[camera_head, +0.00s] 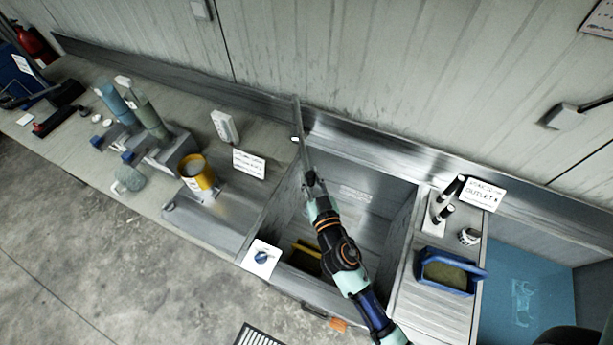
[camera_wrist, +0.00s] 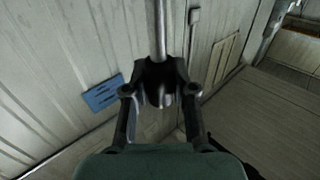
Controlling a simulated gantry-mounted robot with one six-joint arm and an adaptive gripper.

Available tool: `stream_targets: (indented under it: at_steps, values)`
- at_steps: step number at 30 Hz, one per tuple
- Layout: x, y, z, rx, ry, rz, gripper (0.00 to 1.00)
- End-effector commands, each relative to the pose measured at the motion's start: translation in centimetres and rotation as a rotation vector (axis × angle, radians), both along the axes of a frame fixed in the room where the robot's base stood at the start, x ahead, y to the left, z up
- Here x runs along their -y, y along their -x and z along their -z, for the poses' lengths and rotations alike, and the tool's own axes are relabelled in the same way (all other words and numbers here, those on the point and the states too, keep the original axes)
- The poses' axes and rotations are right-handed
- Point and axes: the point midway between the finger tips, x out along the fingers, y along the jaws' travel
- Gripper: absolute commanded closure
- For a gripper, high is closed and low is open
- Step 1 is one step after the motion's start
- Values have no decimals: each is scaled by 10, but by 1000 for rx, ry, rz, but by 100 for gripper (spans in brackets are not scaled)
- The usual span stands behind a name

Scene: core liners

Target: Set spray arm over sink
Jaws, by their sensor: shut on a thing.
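The spray arm (camera_head: 303,135) is a thin grey metal tube in the head view, reaching from my gripper toward the back wall. In the wrist view the tube (camera_wrist: 160,32) rises from between my fingers. My gripper (camera_head: 314,186) is over the sink and shut on the tube; its fingers also show in the wrist view (camera_wrist: 160,92). The sink (camera_head: 382,184) is a deep grey basin set in the bench. My arm hides part of it.
Left of the sink stand a yellow cup-like container (camera_head: 204,180), a white sign (camera_head: 249,163) and a white device (camera_head: 225,126). Right of it are a blue tray (camera_head: 447,287) and black-handled tools (camera_head: 449,188). Yellow bars (camera_head: 305,254) lie in the sink's front. A blue basin (camera_head: 530,290) is further right.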

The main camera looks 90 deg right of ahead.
Motion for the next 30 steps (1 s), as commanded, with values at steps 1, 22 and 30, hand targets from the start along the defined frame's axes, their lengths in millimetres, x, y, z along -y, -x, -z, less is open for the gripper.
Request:
stream_targets:
  at_steps: [1,22,30]
  values:
    - [0,0,0,0,1,1,100]
    - [-11,4,1,-2,-2,0,48]
    - [-73,27,1,-5,-2,-4,48]
